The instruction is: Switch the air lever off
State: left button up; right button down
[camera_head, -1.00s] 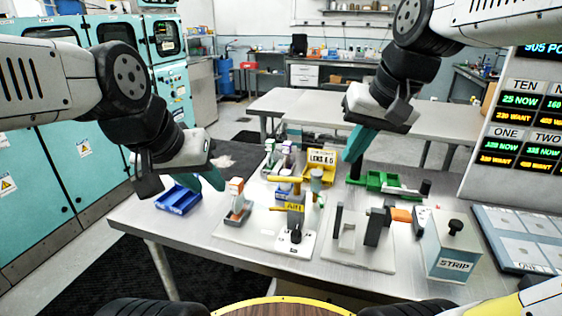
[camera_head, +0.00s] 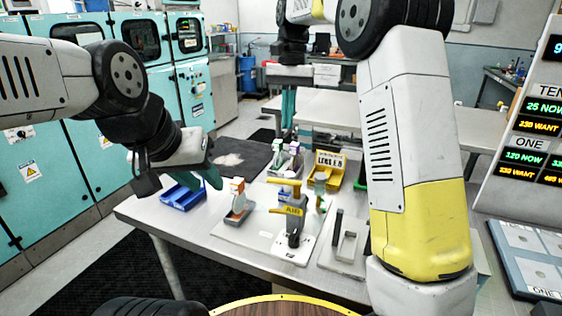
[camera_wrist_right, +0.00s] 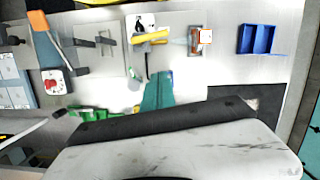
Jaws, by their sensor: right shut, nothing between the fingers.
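The air lever (camera_head: 290,211) is a yellow bar with a tag on a small grey stand, on a pale plate in the middle of the bench. A second yellow bar lies just behind and above it. Yellow also shows at the stand in the right wrist view (camera_wrist_right: 152,37). My right gripper (camera_head: 288,108) hangs beyond the stand, over the far side of the bench, shut and empty. Its teal fingers (camera_wrist_right: 157,90) point toward the stand and are apart from it. My left gripper (camera_head: 212,178) is left of the stand above the blue tray, its jaw gap unclear.
A blue tray (camera_head: 181,196) and an orange-and-white block on a grey base (camera_head: 238,205) stand left of the lever. A yellow bin (camera_head: 328,168) is behind it. A grey bracket (camera_head: 346,246) is to the right. My right arm covers the bench's right side.

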aim_at(285, 182)
jog(key=shift+w+a+f, duration=0.1)
jog(key=shift+w+a, duration=0.05)
jog(key=shift+a, duration=0.05)
jog(key=s+a+f, duration=0.1)
jog(key=s+f, duration=0.5)
jog(key=f, duration=0.4)
jog(key=shift+a+f, duration=0.15)
jog(key=shift+f, duration=0.15)
